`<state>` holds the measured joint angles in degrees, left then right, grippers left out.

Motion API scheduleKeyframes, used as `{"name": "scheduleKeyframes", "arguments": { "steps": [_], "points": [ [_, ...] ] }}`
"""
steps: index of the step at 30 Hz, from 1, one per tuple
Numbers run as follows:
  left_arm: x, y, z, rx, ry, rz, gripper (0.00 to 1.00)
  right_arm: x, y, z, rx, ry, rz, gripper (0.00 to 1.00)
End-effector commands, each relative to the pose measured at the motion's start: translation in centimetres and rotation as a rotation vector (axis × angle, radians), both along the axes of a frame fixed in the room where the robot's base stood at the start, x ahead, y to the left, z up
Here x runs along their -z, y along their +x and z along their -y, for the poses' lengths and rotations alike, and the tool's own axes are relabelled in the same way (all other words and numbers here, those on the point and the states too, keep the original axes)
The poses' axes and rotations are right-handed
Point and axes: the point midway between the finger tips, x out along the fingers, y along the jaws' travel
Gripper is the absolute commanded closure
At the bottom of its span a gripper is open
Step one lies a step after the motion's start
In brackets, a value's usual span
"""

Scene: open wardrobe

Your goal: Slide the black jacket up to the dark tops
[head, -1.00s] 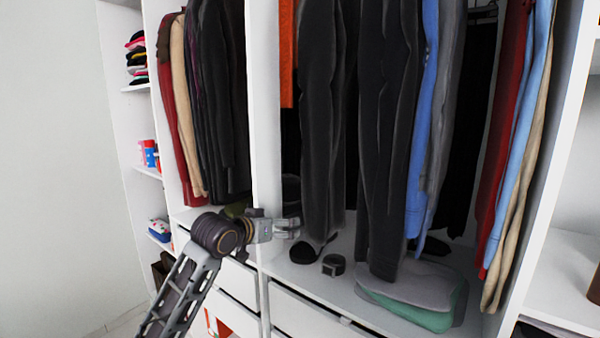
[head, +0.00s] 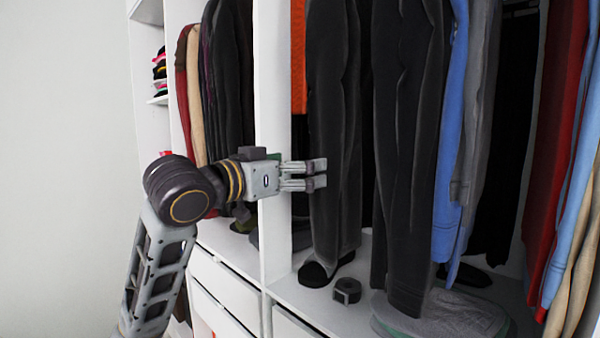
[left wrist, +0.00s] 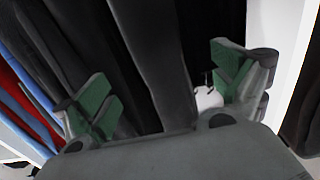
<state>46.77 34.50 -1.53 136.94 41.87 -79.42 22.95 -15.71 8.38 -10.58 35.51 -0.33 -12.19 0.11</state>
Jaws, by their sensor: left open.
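Two long black garments hang in the middle bay in the head view: a left one (head: 333,120) and a right one (head: 405,130). I cannot tell which is the black jacket. Dark tops (head: 228,80) hang in the left bay beyond a white divider. My left gripper (head: 322,174) is in front of the left black garment, pointing right across its leading edge. In the left wrist view my left gripper (left wrist: 165,85) is open, its green-padded fingers apart, with dark cloth (left wrist: 150,50) between or just beyond them. Contact cannot be told. My right gripper is not in view.
A white divider (head: 273,100) stands behind my left wrist. An orange garment (head: 298,60) hangs beside it. Blue (head: 451,150) and grey garments hang at right, with red and light-blue ones farther right. A dark shoe (head: 318,273) and a rolled belt (head: 347,290) lie on the floor below.

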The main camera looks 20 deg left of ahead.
Motion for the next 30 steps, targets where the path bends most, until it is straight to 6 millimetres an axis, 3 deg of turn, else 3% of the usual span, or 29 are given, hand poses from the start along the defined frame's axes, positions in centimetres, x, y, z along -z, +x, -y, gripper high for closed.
{"name": "scheduleKeyframes", "arguments": {
  "steps": [14, 30],
  "points": [
    [-0.1, 0.9, 0.3, 0.002, -0.003, -0.001, 0.04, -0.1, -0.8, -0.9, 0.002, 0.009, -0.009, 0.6],
    [-0.1, 6.4, 2.4, 0.001, -0.002, -0.002, 0.04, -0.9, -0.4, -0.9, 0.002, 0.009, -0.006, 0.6]
  ]
}}
